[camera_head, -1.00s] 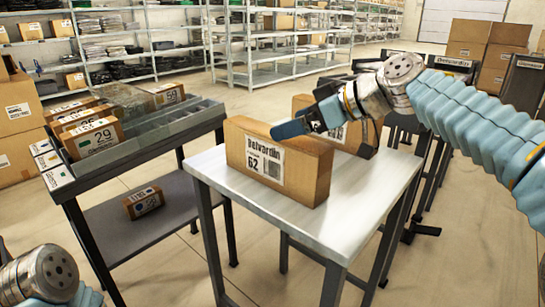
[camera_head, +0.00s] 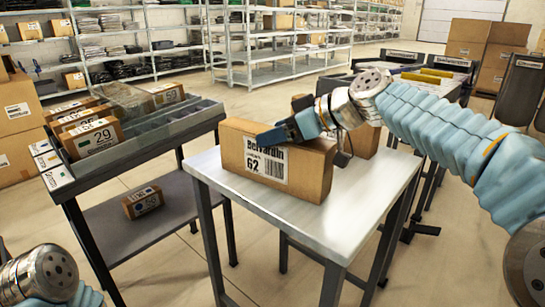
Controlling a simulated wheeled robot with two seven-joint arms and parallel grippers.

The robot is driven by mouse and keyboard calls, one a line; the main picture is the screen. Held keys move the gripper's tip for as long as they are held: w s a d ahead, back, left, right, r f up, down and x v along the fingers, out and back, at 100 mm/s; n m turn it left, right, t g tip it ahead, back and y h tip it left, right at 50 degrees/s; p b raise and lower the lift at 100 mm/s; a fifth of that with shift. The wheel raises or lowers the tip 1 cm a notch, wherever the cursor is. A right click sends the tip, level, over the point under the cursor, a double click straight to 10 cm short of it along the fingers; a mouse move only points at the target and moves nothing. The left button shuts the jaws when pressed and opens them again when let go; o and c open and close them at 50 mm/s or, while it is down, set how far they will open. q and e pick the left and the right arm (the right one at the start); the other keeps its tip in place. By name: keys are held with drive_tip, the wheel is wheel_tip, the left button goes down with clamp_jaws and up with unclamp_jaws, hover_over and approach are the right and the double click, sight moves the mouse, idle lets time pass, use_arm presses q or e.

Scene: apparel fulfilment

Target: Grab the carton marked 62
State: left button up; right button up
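The carton marked 62 (camera_head: 232,158) is a brown box standing upright on the light-topped table (camera_head: 355,218), with its white Belvardin label facing me. My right gripper (camera_head: 308,146) is at the upper right part of this carton. One dark blue-tipped finger crosses the carton's top edge and overlaps the top of the label; the other shows dark near its right end. The fingers are wide apart; contact with the carton is not clear. Of my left arm only the wrist shows at the lower left; its fingers are out of frame.
A second brown carton (camera_head: 366,140) stands behind, partly hidden by my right wrist. At left, a dark rack (camera_head: 140,148) holds several cartons, including one marked 29 (camera_head: 93,138). A small box (camera_head: 142,202) lies on its lower shelf. The table's front is clear.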

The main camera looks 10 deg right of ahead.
clamp_jaws()
